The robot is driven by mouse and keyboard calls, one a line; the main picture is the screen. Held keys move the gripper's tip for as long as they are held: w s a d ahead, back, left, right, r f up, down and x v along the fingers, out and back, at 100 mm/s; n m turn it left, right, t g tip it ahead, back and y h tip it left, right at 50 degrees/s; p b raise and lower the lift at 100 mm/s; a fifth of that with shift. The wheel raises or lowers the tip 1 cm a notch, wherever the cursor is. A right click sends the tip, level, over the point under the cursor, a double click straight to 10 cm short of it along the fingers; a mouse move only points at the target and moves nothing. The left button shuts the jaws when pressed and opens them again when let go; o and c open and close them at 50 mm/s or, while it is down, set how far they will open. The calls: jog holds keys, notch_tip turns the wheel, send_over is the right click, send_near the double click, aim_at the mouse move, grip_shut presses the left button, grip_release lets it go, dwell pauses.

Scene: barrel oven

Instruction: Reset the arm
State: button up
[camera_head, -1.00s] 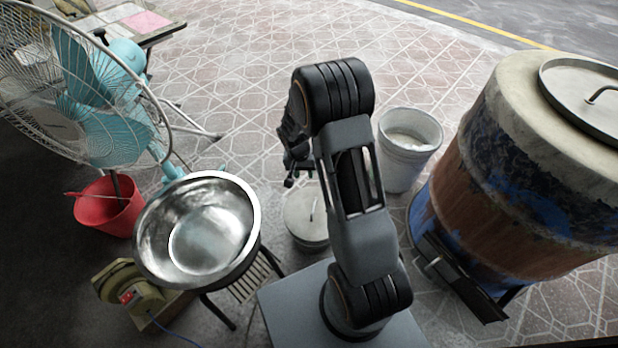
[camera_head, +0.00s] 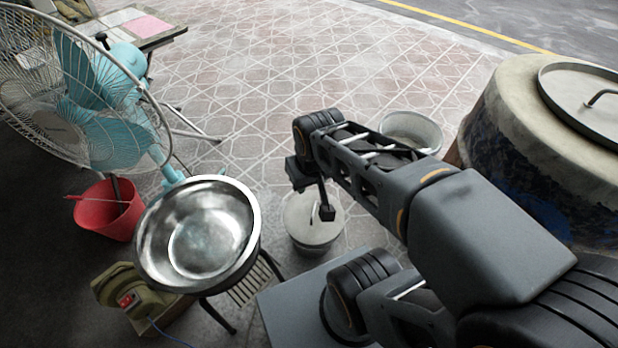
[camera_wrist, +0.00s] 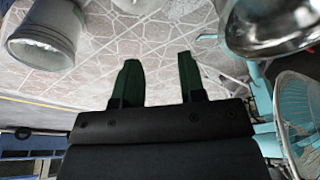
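My gripper (camera_wrist: 158,78) shows in the wrist view with its two dark fingers apart and nothing between them, only tiled floor beyond. In the head view my gripper (camera_head: 322,205) is small and points down near the lidded white bucket, well right of the metal bowl. My arm is bent, with its elbow large at the lower right and its forearm reaching back toward the upper left. It hides part of the barrel oven (camera_head: 565,140).
The metal bowl (camera_head: 212,228) rests on a stand, with a blue fan (camera_head: 110,95) and red bucket (camera_head: 108,210) beyond. The lidded bucket (camera_head: 312,222) stands below my gripper in the picture. A grey bucket (camera_head: 410,128) is behind my forearm. Open tiled floor lies beyond.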

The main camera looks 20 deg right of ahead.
jog(key=shift+r, duration=0.15)
jog(key=w+p+v, duration=0.3)
jog(key=p+v, duration=1)
jog(key=w+r+p+v, duration=0.1)
jog(key=w+p+v, duration=0.2)
jog(key=p+v, duration=1)
jog(key=shift+w+a+r+t+p, duration=0.2)
jog(key=shift+a+r+t+p, duration=0.15)
jog(key=shift+r, duration=0.55)
jog(key=shift+d, duration=0.1)
